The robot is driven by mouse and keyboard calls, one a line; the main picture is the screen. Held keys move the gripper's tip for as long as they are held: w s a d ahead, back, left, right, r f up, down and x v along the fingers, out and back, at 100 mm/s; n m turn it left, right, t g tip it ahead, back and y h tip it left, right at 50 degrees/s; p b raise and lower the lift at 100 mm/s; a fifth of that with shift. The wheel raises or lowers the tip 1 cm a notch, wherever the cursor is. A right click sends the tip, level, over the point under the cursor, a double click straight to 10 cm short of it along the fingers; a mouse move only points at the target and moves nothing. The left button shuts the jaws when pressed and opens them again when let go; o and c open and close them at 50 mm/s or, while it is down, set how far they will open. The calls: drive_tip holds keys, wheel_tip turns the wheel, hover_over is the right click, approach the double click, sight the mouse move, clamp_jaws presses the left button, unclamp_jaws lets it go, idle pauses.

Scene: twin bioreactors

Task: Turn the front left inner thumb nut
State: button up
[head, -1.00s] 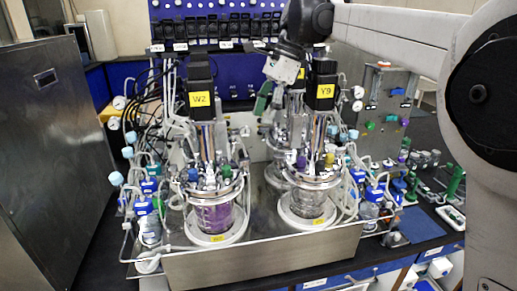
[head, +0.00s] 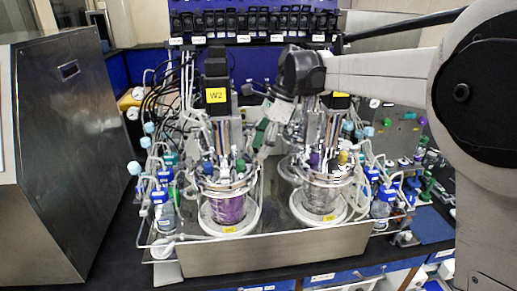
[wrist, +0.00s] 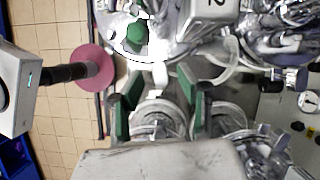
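The front left bioreactor (head: 228,205) holds purple liquid, under a motor marked W2 (head: 217,95). Its head plate (head: 225,178) carries blue, green and purple caps and several small metal fittings. The inner thumb nut is too small to tell apart from these. My gripper (head: 266,132) hangs right of the W2 column, above and behind the head plate. In the wrist view, my gripper (wrist: 157,100) shows two green-padded fingers spread apart with nothing between them. Round steel parts (wrist: 158,118) lie beyond the fingers, apart from them as far as I can tell.
The front right bioreactor (head: 320,198) stands close by, its motor partly hidden by my arm. Tubes and blue-capped fittings (head: 160,190) crowd both sides. A steel tray (head: 280,250) holds the reactors. A large metal cabinet (head: 60,170) stands at left. A pink disc (wrist: 92,72) shows in the wrist view.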

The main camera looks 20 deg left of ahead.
drive_tip(key=shift+x, duration=1)
drive_tip(key=shift+r, duration=0.1)
clamp_jaws()
